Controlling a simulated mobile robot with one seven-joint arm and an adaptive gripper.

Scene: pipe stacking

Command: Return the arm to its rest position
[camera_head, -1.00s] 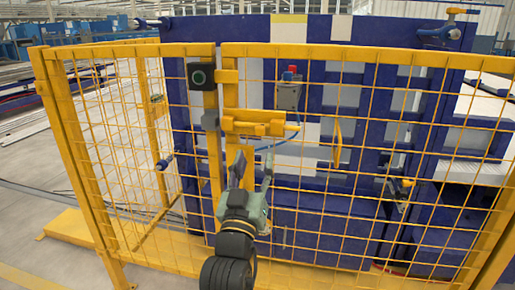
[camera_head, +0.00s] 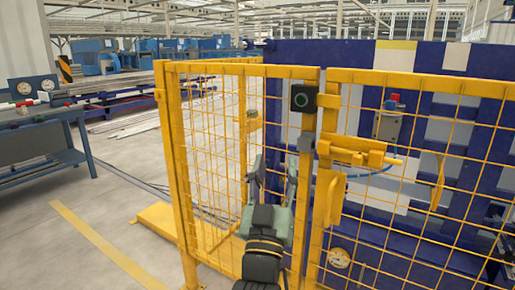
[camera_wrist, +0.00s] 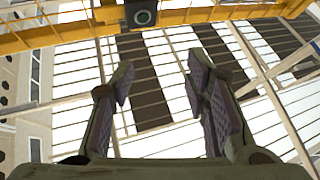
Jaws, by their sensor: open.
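My gripper (camera_head: 273,182) is raised in front of the yellow mesh fence, with its fingers pointing up. The two fingers stand apart with nothing between them. In the wrist view my gripper (camera_wrist: 160,85) also shows open and empty, with the ceiling and its light strips behind it. My arm comes up from the bottom of the head view. Whether the gripper touches the fence cannot be told, but no contact shows.
The yellow mesh fence (camera_head: 325,160) with a latch (camera_head: 355,152) and a black box with a round button (camera_head: 303,98) stands close ahead. A blue machine (camera_head: 440,60) is behind it. A workbench (camera_head: 40,125) with gauges is at left.

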